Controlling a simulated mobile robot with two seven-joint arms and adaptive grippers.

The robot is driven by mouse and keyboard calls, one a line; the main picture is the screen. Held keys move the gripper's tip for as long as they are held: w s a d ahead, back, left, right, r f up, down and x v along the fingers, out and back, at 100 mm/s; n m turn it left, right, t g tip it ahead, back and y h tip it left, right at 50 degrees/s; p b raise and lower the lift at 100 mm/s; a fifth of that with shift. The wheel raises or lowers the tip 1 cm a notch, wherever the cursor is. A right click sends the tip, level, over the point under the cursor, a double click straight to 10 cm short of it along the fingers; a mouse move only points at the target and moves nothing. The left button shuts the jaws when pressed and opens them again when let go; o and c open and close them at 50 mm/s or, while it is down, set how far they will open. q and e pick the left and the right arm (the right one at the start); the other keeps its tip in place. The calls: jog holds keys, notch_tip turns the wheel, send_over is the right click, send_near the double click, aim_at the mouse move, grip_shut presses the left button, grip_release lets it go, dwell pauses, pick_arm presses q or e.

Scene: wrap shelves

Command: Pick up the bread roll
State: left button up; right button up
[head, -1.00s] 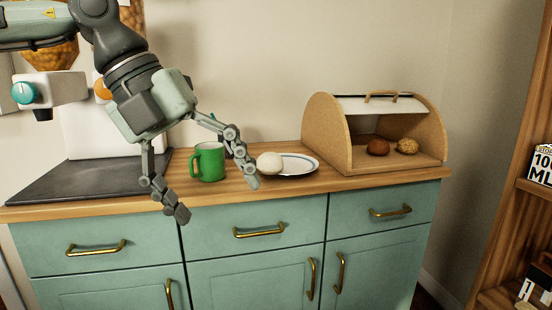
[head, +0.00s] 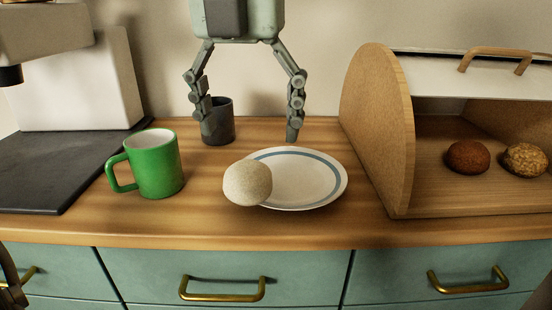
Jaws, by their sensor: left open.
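A pale, round bread roll (head: 247,183) is at the left front edge of a white plate with a blue ring (head: 310,178) on the wooden counter. It covers part of the plate's rim; I cannot tell whether it rests on the rim or beside it. Two more rolls, a dark brown one (head: 467,157) and a seeded one (head: 525,160), sit inside the open bread box (head: 372,140). My left gripper (head: 250,130) is open and empty, fingers pointing down, above and behind the pale roll. My right gripper is not clearly seen.
A green mug (head: 155,165) stands left of the pale roll. A dark grey cup (head: 217,122) stands behind it, partly hidden by a left finger. A white appliance (head: 85,80) and a dark mat (head: 50,175) are at left. The counter's front strip is clear.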

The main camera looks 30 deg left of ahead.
aim_at(247, 167)
pick_arm(q)
jog(key=shift+w+f, duration=0.1)
jog(key=shift+f, duration=0.15)
jog(key=f, duration=0.6)
jog(key=shift+s+a+f, duration=0.15)
jog(key=shift+s+a, duration=0.05)
jog(key=shift+s, duration=0.2)
jog(key=shift+w+f, duration=0.15)
jog(key=shift+f, duration=0.3)
jog(key=c, duration=1.3)
jog(key=shift+r, duration=0.15)
